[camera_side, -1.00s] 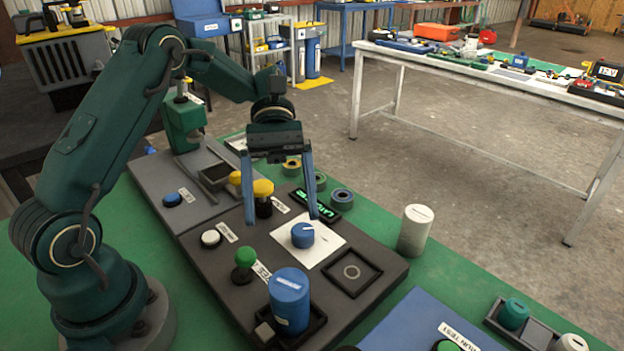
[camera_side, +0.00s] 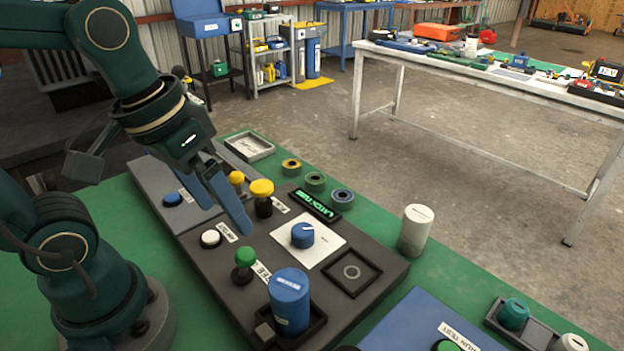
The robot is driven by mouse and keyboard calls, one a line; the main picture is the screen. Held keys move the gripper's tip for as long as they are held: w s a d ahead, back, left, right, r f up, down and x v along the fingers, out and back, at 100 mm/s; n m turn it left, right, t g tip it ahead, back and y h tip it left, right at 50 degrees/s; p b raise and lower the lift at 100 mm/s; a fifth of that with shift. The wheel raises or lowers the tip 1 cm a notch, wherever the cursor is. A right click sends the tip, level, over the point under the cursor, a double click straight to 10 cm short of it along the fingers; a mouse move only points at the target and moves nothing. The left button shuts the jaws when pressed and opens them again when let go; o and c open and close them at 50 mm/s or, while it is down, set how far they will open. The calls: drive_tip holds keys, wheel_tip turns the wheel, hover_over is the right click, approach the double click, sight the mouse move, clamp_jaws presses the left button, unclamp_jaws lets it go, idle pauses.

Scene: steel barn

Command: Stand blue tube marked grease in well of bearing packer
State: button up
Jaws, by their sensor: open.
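A blue tube (camera_side: 290,302) stands upright in a dark square-rimmed well (camera_side: 318,323) at the front of a dark panel (camera_side: 225,275). It has a small white label on its upper side, too small to read. A second square well (camera_side: 368,284) with a pale ring mark on its floor is empty, to the right of the tube. I cannot tell which part is the bearing packer. My gripper (camera_side: 232,212) is open and empty, with its blue fingers tilted over the panel, up and left of the tube and apart from it.
The panel carries a green button (camera_side: 244,257), a white button (camera_side: 210,239), a yellow knob (camera_side: 262,189) and a blue dial (camera_side: 302,235) on a white plate. A white cylinder (camera_side: 415,230) stands to the right. A blue board (camera_side: 410,322) lies at the front right.

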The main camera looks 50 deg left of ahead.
drive_tip(key=shift+s+a+m+t+y, duration=0.15)
drive_tip(key=shift+a+m+t+y, duration=0.05)
drive_tip(key=shift+m+t, duration=0.3)
drive_tip(key=shift+s+a+m+t+y, duration=0.1)
drive_tip(key=shift+a+m+t+y, duration=0.1)
drive_tip(key=shift+m+t, duration=0.3)
